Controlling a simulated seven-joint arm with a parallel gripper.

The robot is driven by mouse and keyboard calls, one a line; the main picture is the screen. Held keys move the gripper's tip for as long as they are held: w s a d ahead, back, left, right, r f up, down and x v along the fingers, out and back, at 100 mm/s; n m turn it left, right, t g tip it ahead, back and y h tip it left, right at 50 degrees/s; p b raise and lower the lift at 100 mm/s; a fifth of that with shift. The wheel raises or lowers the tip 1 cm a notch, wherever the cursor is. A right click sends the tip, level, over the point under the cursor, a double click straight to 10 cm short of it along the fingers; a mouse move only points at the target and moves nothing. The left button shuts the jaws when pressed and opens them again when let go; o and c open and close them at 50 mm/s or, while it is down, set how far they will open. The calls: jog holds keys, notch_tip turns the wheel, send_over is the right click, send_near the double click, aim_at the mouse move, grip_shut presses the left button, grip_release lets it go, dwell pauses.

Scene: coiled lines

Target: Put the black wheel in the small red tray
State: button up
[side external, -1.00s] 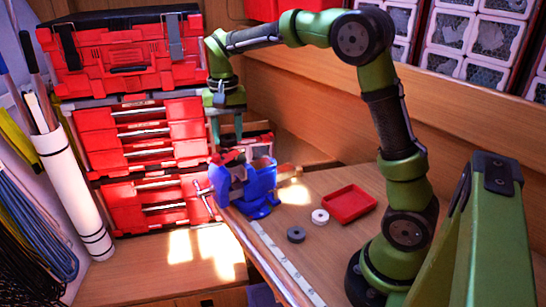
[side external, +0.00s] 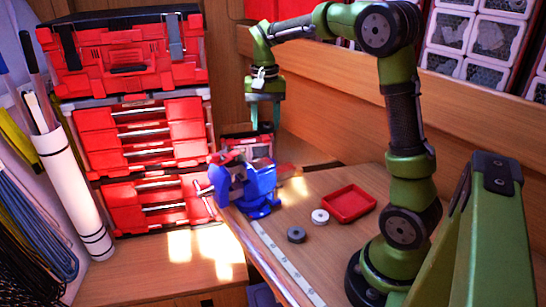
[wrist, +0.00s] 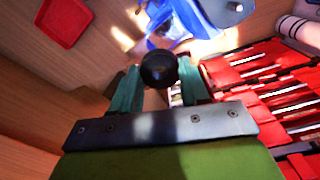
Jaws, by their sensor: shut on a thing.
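My gripper (side external: 265,125) is raised above the bench, behind and above the blue vise in the side view. In the wrist view my gripper (wrist: 158,72) has its two teal fingers on either side of a round black thing, the black wheel (wrist: 158,67), and is shut on it. The tray (wrist: 63,22) also shows at the upper left of the wrist view, apart from the gripper.
A dark grey wheel (side external: 296,234) and a white wheel (side external: 320,216) lie on the bench near the tray. The blue vise (side external: 258,188) stands at the bench edge, left of the tray. Red drawers (side external: 140,135) stand at the left. Bench around the tray is mostly clear.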

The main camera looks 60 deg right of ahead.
jog(key=s+d+f+m, duration=0.1)
jog(key=s+d+f, duration=0.4)
jog(key=s+d, duration=0.5)
jog(key=n, duration=0.3)
send_over(348, 206)
notch_tip(348, 206, down, 8)
jog(key=shift+f, duration=4)
jog(key=shift+f, duration=0.15)
jog(key=o, duration=1)
jog(key=shift+o, duration=0.2)
jog(key=shift+d, duration=0.1)
